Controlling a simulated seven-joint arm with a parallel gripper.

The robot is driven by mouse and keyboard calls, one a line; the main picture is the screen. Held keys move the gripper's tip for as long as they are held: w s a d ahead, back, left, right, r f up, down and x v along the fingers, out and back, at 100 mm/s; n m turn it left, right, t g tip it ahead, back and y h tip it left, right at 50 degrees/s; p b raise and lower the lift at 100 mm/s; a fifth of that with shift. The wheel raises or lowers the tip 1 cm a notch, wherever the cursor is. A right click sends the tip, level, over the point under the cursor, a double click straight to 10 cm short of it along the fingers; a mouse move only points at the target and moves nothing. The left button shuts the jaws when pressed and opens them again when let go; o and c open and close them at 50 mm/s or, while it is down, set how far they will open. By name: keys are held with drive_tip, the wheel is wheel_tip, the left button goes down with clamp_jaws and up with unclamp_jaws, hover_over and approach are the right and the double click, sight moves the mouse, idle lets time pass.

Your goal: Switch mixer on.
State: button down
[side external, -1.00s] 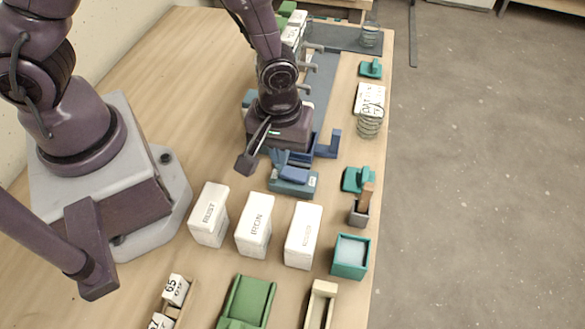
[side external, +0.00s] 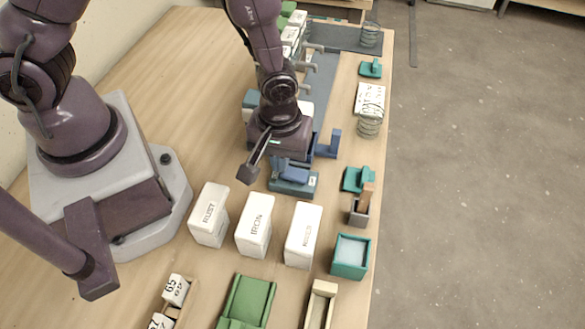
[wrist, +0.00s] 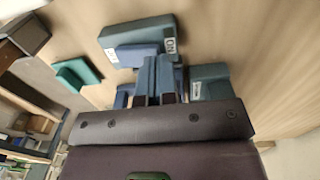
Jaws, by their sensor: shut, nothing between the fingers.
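A blue-grey switch block (side external: 292,187), which appears to be the mixer's switch, lies on the table just in front of my gripper. In the wrist view the block (wrist: 170,30) carries a white label reading ON. A lighter blue paddle (wrist: 137,54) sits against it; its exact tilt is unclear. My gripper (wrist: 157,78) is shut and empty, its two fingers side by side, pointing at the paddle. Whether they touch it I cannot tell. In the side view my gripper's body hides its fingertips and part of the switch. A second labelled block (wrist: 209,82) is right of the fingers.
White containers marked RUST (side external: 209,215) and IRON (side external: 255,225), plus a third (side external: 303,235), stand in front of the switch. A blue bracket (side external: 331,146) is close right of my gripper. Teal pieces (side external: 355,180) and a coil (side external: 369,123) line the right edge.

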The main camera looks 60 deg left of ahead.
drive_tip(key=shift+f, duration=0.6)
drive_tip(key=shift+r, duration=3.55)
drive_tip(key=s+a+r+m+t, duration=0.2)
drive_tip(key=a+r+m, duration=0.1)
drive_tip(key=r, duration=0.5)
drive_tip(key=s+a+r+m+t, duration=0.1)
drive_tip(key=s+a+r+m, duration=0.2)
drive_tip(key=r, duration=0.5)
drive_tip(key=s+a+r+m+t, duration=0.2)
drive_tip(key=a+r, duration=0.3)
drive_tip(key=r, duration=0.3)
drive_tip(key=shift+s+m+t, duration=0.25)
drive_tip(key=shift+m+t, duration=0.05)
drive_tip(key=shift+m, duration=0.2)
